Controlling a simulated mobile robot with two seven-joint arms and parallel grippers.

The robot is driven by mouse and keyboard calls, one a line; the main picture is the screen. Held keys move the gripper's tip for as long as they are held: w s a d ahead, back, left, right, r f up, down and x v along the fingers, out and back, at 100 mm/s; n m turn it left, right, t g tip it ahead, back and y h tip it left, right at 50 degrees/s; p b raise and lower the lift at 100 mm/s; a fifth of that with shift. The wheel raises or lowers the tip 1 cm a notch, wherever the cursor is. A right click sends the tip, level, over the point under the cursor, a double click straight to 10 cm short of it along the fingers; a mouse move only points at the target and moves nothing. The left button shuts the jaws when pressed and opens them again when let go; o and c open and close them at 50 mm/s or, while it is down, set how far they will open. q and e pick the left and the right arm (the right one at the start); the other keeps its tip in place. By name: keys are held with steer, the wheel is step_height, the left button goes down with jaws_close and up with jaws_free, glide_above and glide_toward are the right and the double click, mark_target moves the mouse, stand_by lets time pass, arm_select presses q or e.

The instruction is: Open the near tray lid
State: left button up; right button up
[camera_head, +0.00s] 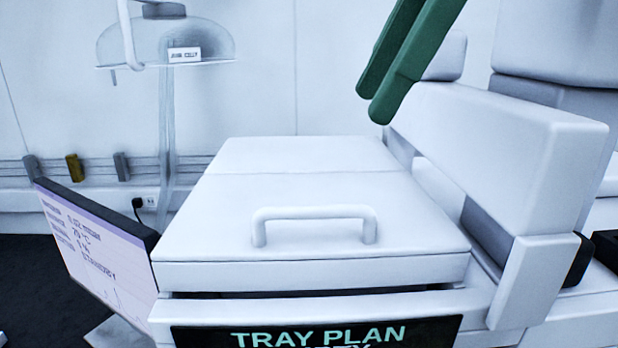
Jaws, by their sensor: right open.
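The near tray lid (335,205) is a flat white panel in the lower middle of the head view, lying level over its tray. A white bar handle (314,212) stands up near its front edge. A dark gap shows below the lid's front edge. My right gripper (378,105) shows as green fingers at the top right, above and behind the lid's right side. It is open, empty and apart from the handle. My left gripper is not in view.
A second flat white panel (300,154) lies behind the lid. A white module (490,140) rises along the right side. A tilted display screen (95,250) stands at the left. A dark "TRAY PLAN" sign (318,334) is on the front. A clear dome (165,45) hangs at the back left.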

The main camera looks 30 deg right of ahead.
mark_target(324, 210)
steer(key=x, duration=1.1)
steer(key=shift+f, duration=0.3)
jaws_close()
stand_by(0.9)
